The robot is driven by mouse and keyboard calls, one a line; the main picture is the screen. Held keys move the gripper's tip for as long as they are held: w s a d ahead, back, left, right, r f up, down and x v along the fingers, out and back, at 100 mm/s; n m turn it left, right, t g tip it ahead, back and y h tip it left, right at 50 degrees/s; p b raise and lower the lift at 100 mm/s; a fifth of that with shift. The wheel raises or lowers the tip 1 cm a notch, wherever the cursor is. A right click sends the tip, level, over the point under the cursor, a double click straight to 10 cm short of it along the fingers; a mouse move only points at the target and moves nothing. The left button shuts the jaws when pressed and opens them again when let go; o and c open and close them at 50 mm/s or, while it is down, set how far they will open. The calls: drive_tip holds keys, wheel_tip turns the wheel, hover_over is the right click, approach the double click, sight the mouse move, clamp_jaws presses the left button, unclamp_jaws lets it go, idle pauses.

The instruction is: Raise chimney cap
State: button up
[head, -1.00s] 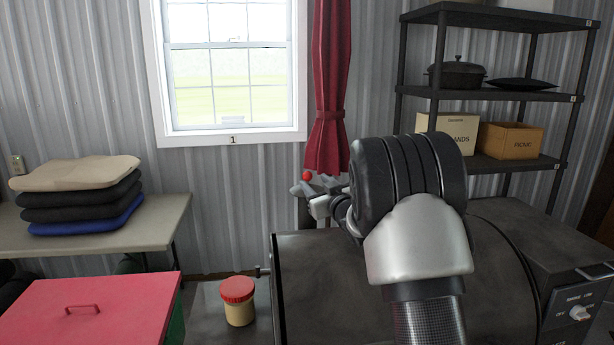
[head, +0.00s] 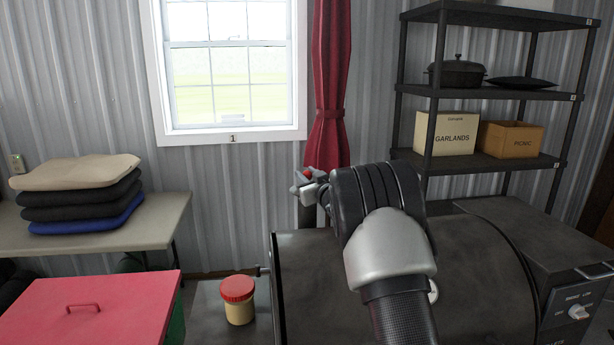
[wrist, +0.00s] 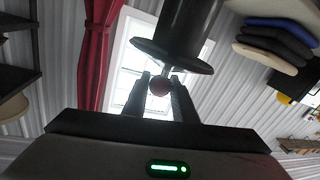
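The red ball-shaped knob (wrist: 160,86) stands on a thin stem at the middle of the dark, round chimney cap (wrist: 148,53). The black chimney pipe (wrist: 192,22) continues beyond the cap in the upside-down wrist view. My gripper (wrist: 161,80) has one finger on either side of the knob; whether both press on it is unclear. In the head view, my gripper (head: 309,182) is beside the red knob (head: 308,173), above the chimney pipe (head: 307,217) on the left side of the dark grill (head: 310,285). The cap is mostly hidden there by my gripper and wrist.
A red-lidded jar (head: 239,300) stands left of the grill. A red-topped cooler (head: 95,310) is at lower left. Stacked cushions (head: 80,195) lie on a table. A red curtain (head: 332,90) hangs behind the chimney, and a shelf rack (head: 495,95) stands at right.

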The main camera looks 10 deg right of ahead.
clamp_jaws()
drive_tip(key=shift+r+p, duration=0.75)
drive_tip(key=shift+r, duration=1.1)
drive_tip(key=o, duration=0.9)
unclamp_jaws()
drive_tip(key=shift+r, duration=0.1)
drive_tip(key=shift+c, duration=0.2)
drive_tip(key=shift+s+f, duration=0.2)
drive_tip(key=shift+s, duration=0.05)
drive_tip(key=s+d+b, duration=0.1)
drive_tip(key=s+d, duration=0.2)
drive_tip(key=s, duration=1.3)
drive_tip(key=shift+s+d, duration=0.2)
drive_tip(key=shift+s, duration=0.15)
